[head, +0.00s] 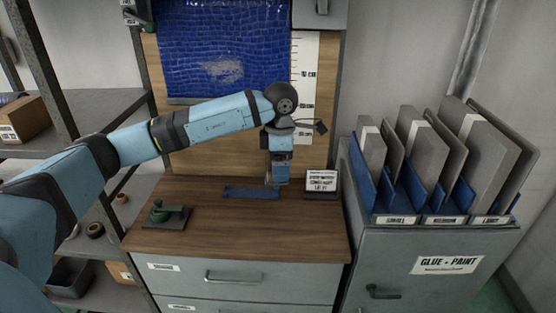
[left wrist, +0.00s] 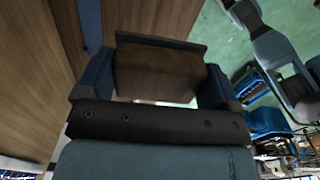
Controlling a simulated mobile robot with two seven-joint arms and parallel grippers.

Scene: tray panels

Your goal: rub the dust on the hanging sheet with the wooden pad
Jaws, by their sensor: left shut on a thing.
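The blue hanging sheet (head: 225,35) hangs on a wooden board at the back, above the worktop. A pale, greyish dust patch (head: 222,70) shows on its lower middle. My left gripper (head: 276,182) points down just above the worktop, below and to the right of the sheet and apart from it. In the left wrist view, the left gripper (left wrist: 155,85) is shut on the brown wooden pad (left wrist: 157,70), which sits between its fingers with a dark strip along its far edge. In the head view the pad is mostly hidden by the gripper. My right gripper is not in view.
A blue flat piece (head: 248,192) lies on the worktop (head: 220,230) beside my left gripper. A green-handled tool on a dark plate (head: 166,217) is at the left. A labelled stand (head: 321,183) is close right. A cabinet with upright panels (head: 430,240) stands farther right.

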